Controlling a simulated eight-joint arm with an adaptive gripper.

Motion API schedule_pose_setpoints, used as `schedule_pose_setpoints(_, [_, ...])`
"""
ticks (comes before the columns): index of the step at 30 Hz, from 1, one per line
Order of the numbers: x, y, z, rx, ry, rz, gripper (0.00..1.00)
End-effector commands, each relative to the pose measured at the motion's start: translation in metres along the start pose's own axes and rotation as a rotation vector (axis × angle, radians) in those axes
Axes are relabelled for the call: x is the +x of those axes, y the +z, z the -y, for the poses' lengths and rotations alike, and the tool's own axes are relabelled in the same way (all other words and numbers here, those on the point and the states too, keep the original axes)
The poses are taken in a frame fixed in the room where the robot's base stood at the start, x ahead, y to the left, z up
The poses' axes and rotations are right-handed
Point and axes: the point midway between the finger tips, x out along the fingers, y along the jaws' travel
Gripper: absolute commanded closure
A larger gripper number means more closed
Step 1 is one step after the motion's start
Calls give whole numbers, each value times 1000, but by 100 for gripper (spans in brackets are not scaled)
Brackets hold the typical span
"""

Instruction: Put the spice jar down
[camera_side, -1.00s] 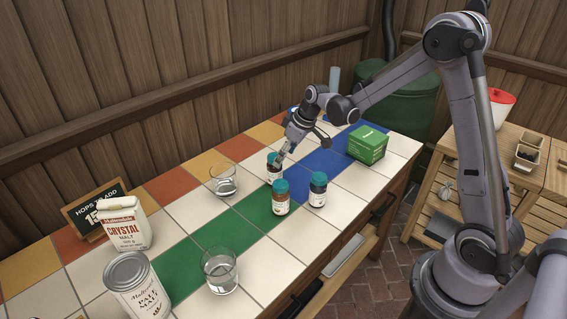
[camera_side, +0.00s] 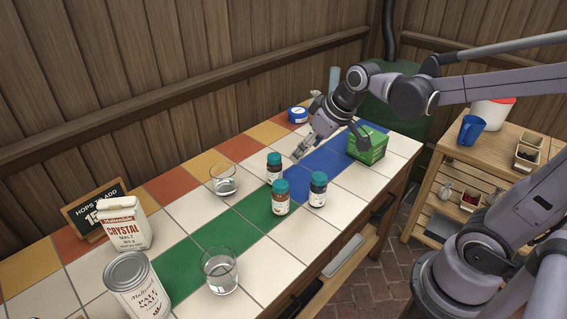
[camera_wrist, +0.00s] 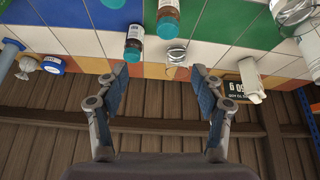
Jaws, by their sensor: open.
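Three spice jars with teal lids stand upright on the tiled counter in the side view: a rear jar (camera_side: 274,170), a front jar with a brown body (camera_side: 281,200), and a dark jar (camera_side: 318,192). My gripper (camera_side: 298,156) is open and empty, right of and behind the rear jar, apart from it. In the wrist view my gripper's fingers (camera_wrist: 165,98) are spread with nothing between them. A teal-lidded jar (camera_wrist: 134,42) shows beyond the left finger, and a brown jar (camera_wrist: 167,20) beyond that. I cannot tell which jar the task means.
A green box (camera_side: 366,146) stands right of my gripper, with a blue-lidded tub (camera_side: 298,114) behind. Glasses (camera_side: 223,181) (camera_side: 220,272), a malt carton (camera_side: 124,224), a can (camera_side: 136,285) and a hops sign (camera_side: 95,208) stand left. Blue tiles (camera_side: 322,165) near my gripper are bare.

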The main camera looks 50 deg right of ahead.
Motion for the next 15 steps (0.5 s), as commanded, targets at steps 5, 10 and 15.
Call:
schedule_pose_setpoints(5, [-26, 36, 20, 38, 15, -46, 32])
schedule_pose_setpoints(10, [-37, 64, 32, 71, 23, -85, 32])
schedule_pose_setpoints(15, [-40, 79, 37, 89, 26, -107, 32])
